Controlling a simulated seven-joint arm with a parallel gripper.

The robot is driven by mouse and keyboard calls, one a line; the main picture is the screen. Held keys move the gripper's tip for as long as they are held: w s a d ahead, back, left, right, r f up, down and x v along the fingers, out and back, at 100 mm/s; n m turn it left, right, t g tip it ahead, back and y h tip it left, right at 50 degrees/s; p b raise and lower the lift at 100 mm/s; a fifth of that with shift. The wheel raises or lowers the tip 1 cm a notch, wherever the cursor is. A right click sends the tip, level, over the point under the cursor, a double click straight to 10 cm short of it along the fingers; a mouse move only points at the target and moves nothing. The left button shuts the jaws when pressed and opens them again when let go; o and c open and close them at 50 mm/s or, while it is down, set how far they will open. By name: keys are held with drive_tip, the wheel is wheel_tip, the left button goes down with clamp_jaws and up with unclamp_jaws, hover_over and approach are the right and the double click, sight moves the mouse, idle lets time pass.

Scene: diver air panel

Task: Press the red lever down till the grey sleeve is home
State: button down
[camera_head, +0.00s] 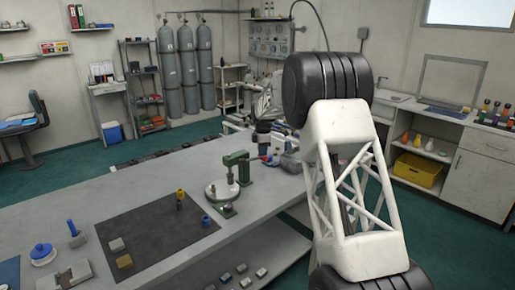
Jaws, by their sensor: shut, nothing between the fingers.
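A green bench press (237,167) stands near the far right edge of the grey workbench, beside a round pale plate (222,192). A small red part, which looks like the end of the red lever (264,158), shows just right of the press head. My gripper (264,149) is shut and empty, close to that red part; whether they touch I cannot tell. The grey sleeve is too small to make out at the press, so I cannot tell how it sits. My pale arm link covers the area to the right.
A dark mat (150,232) on the workbench (110,195) holds a grey block (117,245), a tan block (124,262), a yellow-topped post (180,196) and a blue piece (206,221). A blue-knobbed round item (42,252) lies left. Small blocks sit on the lower shelf.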

drive_tip(key=shift+s+a+f, duration=0.15)
drive_tip(key=shift+f, duration=0.55)
idle(0.5)
drive_tip(key=shift+r, duration=0.15)
wheel_tip(320, 180, up, 12)
idle(2.6)
idle(0.4)
